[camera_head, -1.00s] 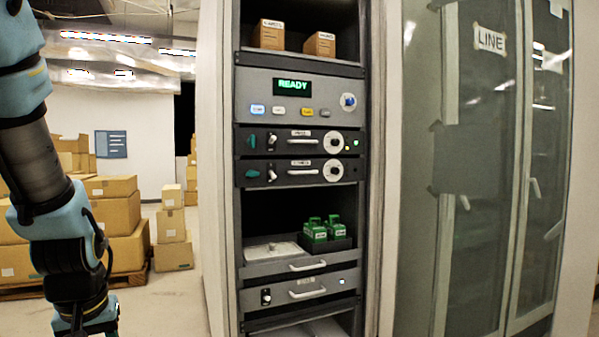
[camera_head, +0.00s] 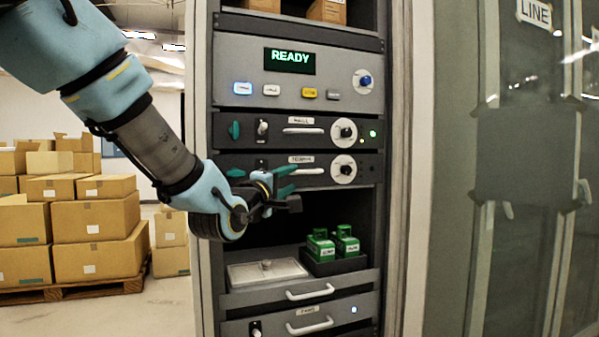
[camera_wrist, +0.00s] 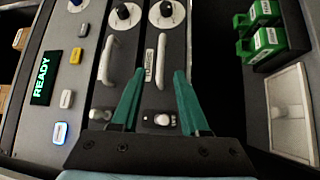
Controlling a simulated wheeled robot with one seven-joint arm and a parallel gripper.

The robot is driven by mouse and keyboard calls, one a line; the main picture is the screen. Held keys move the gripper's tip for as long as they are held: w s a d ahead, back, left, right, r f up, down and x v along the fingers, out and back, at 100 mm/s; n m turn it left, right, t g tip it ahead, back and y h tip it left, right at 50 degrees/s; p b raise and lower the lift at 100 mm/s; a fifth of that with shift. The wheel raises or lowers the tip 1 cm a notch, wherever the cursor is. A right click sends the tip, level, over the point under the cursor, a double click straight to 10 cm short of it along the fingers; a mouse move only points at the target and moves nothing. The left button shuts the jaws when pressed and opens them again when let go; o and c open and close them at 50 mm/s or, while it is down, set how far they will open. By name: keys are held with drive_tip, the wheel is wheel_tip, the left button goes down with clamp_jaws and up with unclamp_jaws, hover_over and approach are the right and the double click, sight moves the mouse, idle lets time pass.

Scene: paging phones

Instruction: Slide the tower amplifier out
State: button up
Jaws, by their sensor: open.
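Two dark amplifier units sit one above the other in the rack below the READY panel. The upper one (camera_head: 270,132) and the lower one (camera_head: 378,168) each have a bar handle, a round dial and a small label; I cannot read the labels surely. My gripper (camera_head: 297,178) is open in front of the lower unit. In the wrist view its teal fingertips (camera_wrist: 158,72) lie on either side of the lower unit's handle (camera_wrist: 163,64), with nothing visibly gripped. I cannot tell whether they touch it. In the head view the gripper hides the lower unit's left part.
Below is an open bay with a tray (camera_head: 325,285) holding green blocks (camera_head: 320,246) and a pale lidded plate (camera_head: 266,273). Another handled unit (camera_head: 345,322) is under it. The grey READY panel (camera_head: 340,65) is above. A glass door stands right; stacked boxes (camera_head: 95,225) stand left.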

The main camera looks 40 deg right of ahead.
sight(303, 173)
drive_tip(key=p+x, duration=0.2)
drive_tip(key=x, duration=0.6)
drive_tip(key=shift+w+d, duration=0.15)
drive_tip(key=shift+d, duration=0.15)
drive_tip(key=shift+c, duration=0.3)
clamp_jaws()
idle(0.7)
